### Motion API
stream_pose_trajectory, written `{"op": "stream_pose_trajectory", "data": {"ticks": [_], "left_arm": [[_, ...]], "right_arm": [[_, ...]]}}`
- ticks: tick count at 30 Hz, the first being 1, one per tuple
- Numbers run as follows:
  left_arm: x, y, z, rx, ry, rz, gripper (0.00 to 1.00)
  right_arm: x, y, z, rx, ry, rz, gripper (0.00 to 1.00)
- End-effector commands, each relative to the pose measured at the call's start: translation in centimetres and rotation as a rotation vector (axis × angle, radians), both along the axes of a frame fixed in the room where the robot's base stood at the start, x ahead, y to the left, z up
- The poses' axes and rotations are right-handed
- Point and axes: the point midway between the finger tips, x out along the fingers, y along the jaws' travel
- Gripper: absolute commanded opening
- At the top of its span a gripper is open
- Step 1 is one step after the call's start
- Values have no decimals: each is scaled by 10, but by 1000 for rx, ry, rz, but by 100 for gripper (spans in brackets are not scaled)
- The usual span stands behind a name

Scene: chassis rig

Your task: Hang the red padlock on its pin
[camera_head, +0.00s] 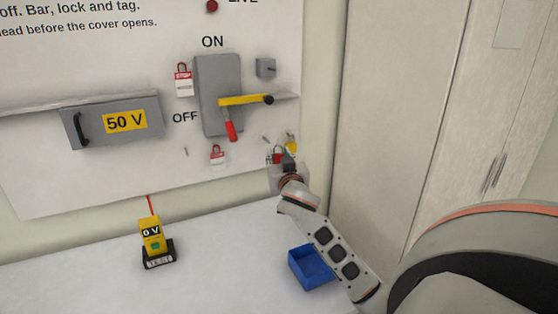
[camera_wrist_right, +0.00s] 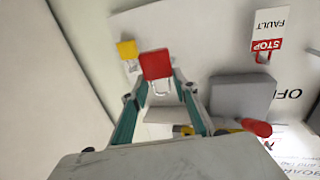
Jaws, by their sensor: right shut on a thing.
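The red padlock (camera_wrist_right: 155,65) is held between the fingertips of my right gripper (camera_wrist_right: 158,82) in the right wrist view, its shackle pointing down in that picture. In the head view my right gripper (camera_head: 283,163) is at the lower right of the white board, with the red padlock (camera_head: 277,154) small and partly hidden at its tip. One bare pin (camera_head: 265,139) sticks out of the board just above left of it. Another pin (camera_head: 186,151) is further left. Which pin is the padlock's own, I cannot tell. My left gripper is not in view.
A yellow padlock (camera_head: 292,146) hangs close beside my gripper. A blue bin (camera_head: 310,266) and a yellow tester (camera_head: 152,236) stand on the table.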

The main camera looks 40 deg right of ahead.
Motion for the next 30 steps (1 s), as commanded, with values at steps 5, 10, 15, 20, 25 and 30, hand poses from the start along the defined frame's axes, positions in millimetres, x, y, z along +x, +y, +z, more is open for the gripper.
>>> {"op": "stream_pose_trajectory", "data": {"ticks": [5,10,15,20,25,30], "left_arm": [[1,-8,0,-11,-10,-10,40],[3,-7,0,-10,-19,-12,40],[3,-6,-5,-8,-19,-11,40],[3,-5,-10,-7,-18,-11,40],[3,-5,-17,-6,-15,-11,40],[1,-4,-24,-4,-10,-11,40]], "right_arm": [[9,-3,-1,-1,-1,0,5],[18,-6,-2,-2,-1,0,5],[27,-9,-3,-1,0,0,5],[35,-12,-4,-2,0,-1,5],[44,-14,-5,-1,0,0,5],[52,-17,-5,-1,0,-1,5]]}}
